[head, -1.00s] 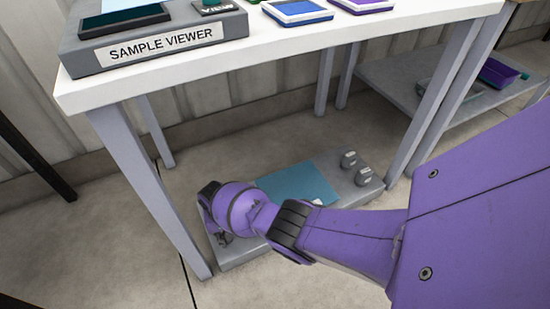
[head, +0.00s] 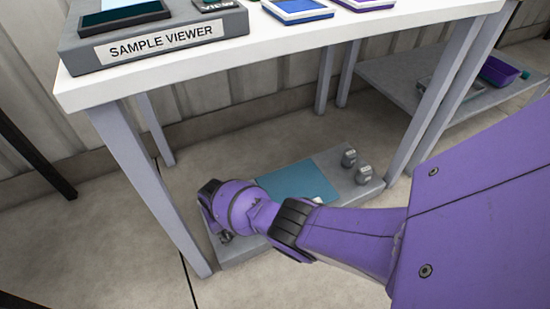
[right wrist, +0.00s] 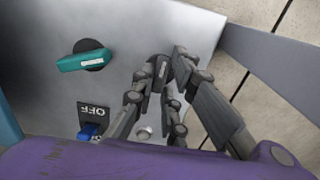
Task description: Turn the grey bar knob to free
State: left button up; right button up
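A grey unit (head: 240,252) with a teal sheet (head: 300,181) lies on the floor under the white table. My right gripper (head: 222,236) is low over the unit's left end; its fingers are mostly hidden there by my arm. In the right wrist view, its fingers (right wrist: 171,66) point down at the grey panel (right wrist: 192,22) near its edge, close together. A small grey piece with a pale mark (right wrist: 163,71), perhaps the grey bar knob, shows between the fingertips. I cannot tell whether they press on it. My left gripper is out of view.
A teal bar knob (right wrist: 84,60) and a blue switch (right wrist: 89,131) marked OFF sit left of the fingers. Two grey knobs (head: 349,158) (head: 363,175) stand at the unit's right end. Table legs (head: 150,185) (head: 440,90) flank the unit.

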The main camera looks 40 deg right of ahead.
aim_at(227, 235)
jog(key=o, duration=0.3)
jog(key=shift+w, duration=0.15)
jog(key=shift+r, duration=0.1)
jog(key=r, duration=1.1)
jog(key=shift+s+r, duration=0.2)
jog(key=shift+r, duration=0.15)
